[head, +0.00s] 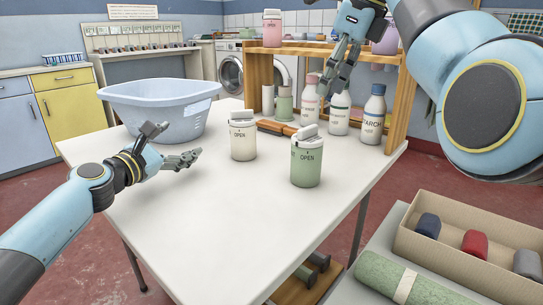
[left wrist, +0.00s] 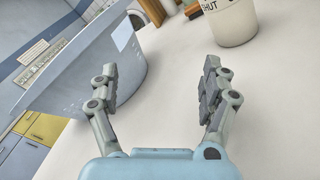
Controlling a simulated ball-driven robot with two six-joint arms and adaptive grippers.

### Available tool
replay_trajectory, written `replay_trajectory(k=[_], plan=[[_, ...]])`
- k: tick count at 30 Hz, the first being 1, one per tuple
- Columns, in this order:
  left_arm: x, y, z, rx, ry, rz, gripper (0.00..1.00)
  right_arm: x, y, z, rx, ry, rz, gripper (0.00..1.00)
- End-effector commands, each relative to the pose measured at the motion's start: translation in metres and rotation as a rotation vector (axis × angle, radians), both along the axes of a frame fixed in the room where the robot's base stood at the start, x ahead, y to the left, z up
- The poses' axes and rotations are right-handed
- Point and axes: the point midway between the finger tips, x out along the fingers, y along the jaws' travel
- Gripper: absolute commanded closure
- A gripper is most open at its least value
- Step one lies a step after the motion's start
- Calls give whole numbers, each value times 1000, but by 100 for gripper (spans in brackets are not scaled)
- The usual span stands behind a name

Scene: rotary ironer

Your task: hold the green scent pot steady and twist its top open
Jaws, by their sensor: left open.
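The green scent pot (head: 306,168) stands upright on the white table, right of the middle, with a pale lid and the word OPEN on its front. A cream pot (head: 243,142) with the same kind of lid stands to its left; its lower part shows in the left wrist view (left wrist: 233,22), with the word SHUT. My left gripper (head: 181,142) is open and empty over the table, left of the cream pot; its spread fingers show in the left wrist view (left wrist: 160,82). My right gripper (head: 333,88) points down in front of the wooden shelf, away from the green pot. Its finger gap is unclear.
A blue basin (head: 160,108) stands at the table's back left. White bottles, one a starch bottle (head: 373,115), stand by the wooden shelf (head: 398,100) at the back. A box (head: 430,253) of coloured rolls is at the lower right. The front left of the table is clear.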

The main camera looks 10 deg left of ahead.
Motion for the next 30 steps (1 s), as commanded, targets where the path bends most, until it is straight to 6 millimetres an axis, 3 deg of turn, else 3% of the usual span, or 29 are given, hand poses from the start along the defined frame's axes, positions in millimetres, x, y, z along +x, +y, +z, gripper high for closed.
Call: replay_trajectory(k=[1, 6, 9, 12, 20, 30], plan=[[-3, -35, -3, -82, 29, -71, 19, 0, 0, 0, 0, 0, 0, 62], [-24, -136, -3, -326, 150, -303, 19, 0, 0, 0, 0, 0, 0, 62], [-38, -182, 1, -433, 218, -412, 19, 0, 0, 0, 0, 0, 0, 62], [-50, -214, 6, -508, 272, -493, 19, 0, 0, 0, 0, 0, 0, 62], [-56, -248, 11, -575, 329, -566, 19, 0, 0, 0, 0, 0, 0, 62], [-15, -293, 12, -573, 328, -566, 19, 0, 0, 0, 0, 0, 0, 62]])
